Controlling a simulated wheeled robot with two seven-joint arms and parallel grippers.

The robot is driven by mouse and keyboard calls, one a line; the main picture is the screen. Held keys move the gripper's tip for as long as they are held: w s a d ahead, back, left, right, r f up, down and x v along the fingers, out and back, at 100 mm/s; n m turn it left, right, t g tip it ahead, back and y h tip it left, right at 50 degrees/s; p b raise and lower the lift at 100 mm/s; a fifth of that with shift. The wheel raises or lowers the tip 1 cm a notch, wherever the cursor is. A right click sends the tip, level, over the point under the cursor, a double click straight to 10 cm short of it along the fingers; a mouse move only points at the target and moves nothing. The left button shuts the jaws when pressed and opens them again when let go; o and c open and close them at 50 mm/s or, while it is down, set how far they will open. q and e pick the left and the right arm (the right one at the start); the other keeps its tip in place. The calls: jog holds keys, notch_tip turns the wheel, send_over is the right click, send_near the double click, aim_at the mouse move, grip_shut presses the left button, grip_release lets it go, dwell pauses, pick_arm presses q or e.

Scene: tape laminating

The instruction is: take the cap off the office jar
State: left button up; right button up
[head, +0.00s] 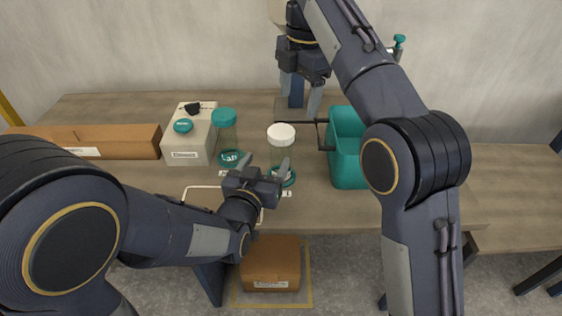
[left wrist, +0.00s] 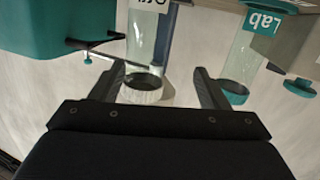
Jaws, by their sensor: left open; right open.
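The office jar (head: 283,155) is a clear upright jar with a white cap (head: 281,131) on top. In the left wrist view, which is upside down, the office jar (left wrist: 152,45) shows part of its label, and the white cap (left wrist: 142,90) lies between my fingers in the picture. My left gripper (head: 266,166) is open in front of the jar, below cap height; contact cannot be told. My left gripper also shows in the left wrist view (left wrist: 158,72). My right gripper (head: 302,100) is open and empty, behind and above the jar.
A teal-capped jar labelled Lab (left wrist: 245,58) stands left of the office jar in the head view (head: 226,138). A white box (head: 190,147) with a teal disc and a black item, a cardboard tray (head: 115,142) and a teal bin (head: 347,155) flank them. A cardboard box (head: 270,262) sits on the floor.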

aim_at(283, 139)
pick_arm(q)
jog(key=shift+d+r+m+t+h, duration=0.35)
jog(key=shift+d+r+m, duration=0.2)
jog(key=shift+d, duration=0.3)
pick_arm(e)
jog(key=a+n, duration=0.1)
jog(key=a, duration=0.2)
jog(key=shift+s+a+f+n+h, duration=0.1)
jog(key=shift+f+n+h, duration=0.1)
jog(key=shift+n+h, duration=0.15)
pick_arm(q)
jog(key=shift+w+d+r, duration=0.1)
jog(key=shift+w+d, duration=0.05)
jog(key=shift+w, duration=0.05)
pick_arm(e)
jog(key=shift+a, duration=0.2)
pick_arm(q)
jog(key=x, duration=0.7)
jog(key=shift+w, duration=0.1)
jog(key=shift+r, duration=0.1)
jog(key=shift+c, duration=0.4)
